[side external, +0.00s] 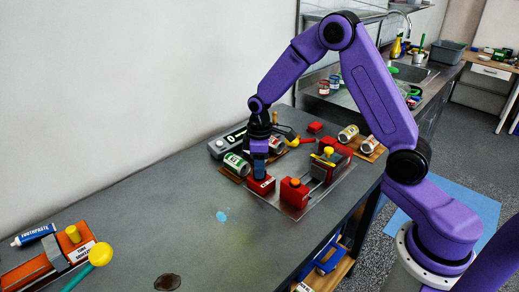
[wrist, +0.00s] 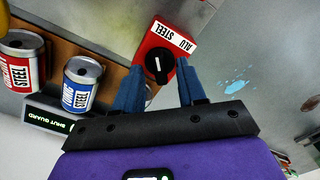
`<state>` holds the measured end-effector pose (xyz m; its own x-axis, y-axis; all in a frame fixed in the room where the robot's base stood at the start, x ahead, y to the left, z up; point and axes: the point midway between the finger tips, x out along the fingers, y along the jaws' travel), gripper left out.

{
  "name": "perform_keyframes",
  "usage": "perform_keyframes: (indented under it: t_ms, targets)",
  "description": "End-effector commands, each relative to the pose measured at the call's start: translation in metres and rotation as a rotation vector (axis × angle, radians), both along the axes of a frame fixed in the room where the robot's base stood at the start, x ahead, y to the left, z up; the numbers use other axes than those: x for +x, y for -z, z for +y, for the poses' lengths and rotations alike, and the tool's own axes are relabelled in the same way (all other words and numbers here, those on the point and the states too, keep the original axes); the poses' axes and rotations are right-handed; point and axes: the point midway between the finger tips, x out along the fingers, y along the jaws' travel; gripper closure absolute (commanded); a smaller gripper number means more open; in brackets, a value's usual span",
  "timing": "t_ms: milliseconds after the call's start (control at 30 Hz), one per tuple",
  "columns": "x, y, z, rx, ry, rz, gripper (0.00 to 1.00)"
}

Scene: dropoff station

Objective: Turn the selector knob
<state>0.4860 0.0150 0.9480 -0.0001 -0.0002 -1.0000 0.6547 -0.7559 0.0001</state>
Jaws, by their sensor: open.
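The selector knob (wrist: 158,66) is a round black dial with a white pointer line, set on a red box (wrist: 150,48) labelled ALU and STEEL. In the side view the red box (side external: 262,187) stands on the bench, and the knob is hidden by my fingers. My gripper (side external: 259,176) points down just above the box. In the wrist view my gripper's blue fingers (wrist: 160,70) are open, with one tip on each side of the knob. I cannot tell whether they touch it.
A red clamp-like machine (side external: 295,192) stands right of the box. A blue splash (side external: 222,215) marks the bench. The bench front is mostly clear.

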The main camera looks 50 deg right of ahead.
Motion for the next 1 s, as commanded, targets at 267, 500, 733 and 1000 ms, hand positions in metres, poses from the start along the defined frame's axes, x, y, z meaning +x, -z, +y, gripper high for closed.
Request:
perform_keyframes:
  t_ms: [267,500,733,1000]
  targets:
    - [0.002,-0.045,0.001,0.001,-0.001,-0.009,0.60]
    - [0.001,-0.096,0.001,0.001,-0.001,-0.009,0.60]
    - [0.001,-0.141,0.001,0.002,-0.001,-0.008,0.60]
    - [0.000,-0.168,0.001,0.001,-0.002,-0.004,0.60]
